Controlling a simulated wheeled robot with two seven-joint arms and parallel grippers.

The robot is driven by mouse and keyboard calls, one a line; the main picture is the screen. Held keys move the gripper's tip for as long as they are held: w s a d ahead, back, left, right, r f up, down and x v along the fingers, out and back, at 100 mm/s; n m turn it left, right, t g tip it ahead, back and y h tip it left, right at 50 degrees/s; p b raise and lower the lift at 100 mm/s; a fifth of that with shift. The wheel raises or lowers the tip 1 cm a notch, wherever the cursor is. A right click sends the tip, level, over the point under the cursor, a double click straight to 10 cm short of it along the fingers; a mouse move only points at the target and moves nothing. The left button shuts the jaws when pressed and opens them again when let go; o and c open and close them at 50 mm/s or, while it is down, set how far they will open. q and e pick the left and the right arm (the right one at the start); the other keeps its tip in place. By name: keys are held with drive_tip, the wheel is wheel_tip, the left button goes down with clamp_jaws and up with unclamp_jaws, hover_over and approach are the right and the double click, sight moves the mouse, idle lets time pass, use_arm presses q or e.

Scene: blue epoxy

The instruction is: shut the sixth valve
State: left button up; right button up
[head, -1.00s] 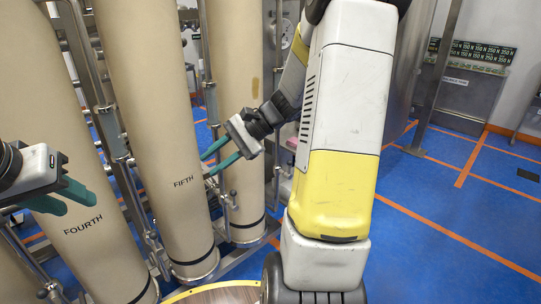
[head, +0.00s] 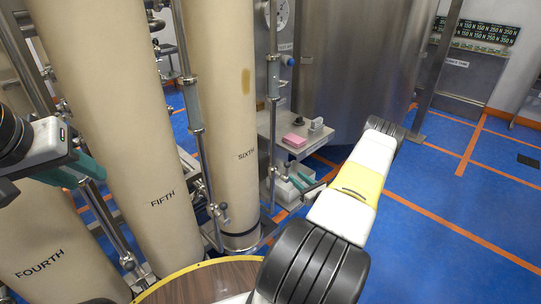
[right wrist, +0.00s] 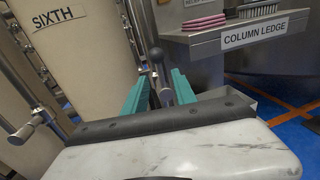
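The sixth column (head: 222,100) is a tan cylinder marked SIXTH, and it also shows in the right wrist view (right wrist: 80,60). A steel pipe (head: 272,90) stands just right of it. My right gripper (right wrist: 157,92) is open beside this pipe. A valve lever with a dark ball knob (right wrist: 157,54) stands between its teal fingers, and I see no grip on it. In the head view my right gripper (head: 306,187) is small and partly hidden by my arm. My left gripper (head: 82,172) is open and empty at the left, in front of the fourth column.
The fifth column (head: 135,130) and fourth column (head: 40,255) stand to the left. Another knobbed lever (right wrist: 22,134) is left of my right gripper. The column ledge (right wrist: 235,38) with a pink pad (head: 293,141) juts out nearby. Blue floor is open right.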

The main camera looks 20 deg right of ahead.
sight(287, 169)
drive_tip(key=w, duration=0.2)
drive_tip(key=w+a, duration=0.1)
drive_tip(key=w, duration=0.4)
drive_tip(key=shift+w+a, duration=0.2)
drive_tip(key=shift+a, duration=0.05)
clamp_jaws()
drive_tip(key=shift+r, duration=0.15)
idle(1.0)
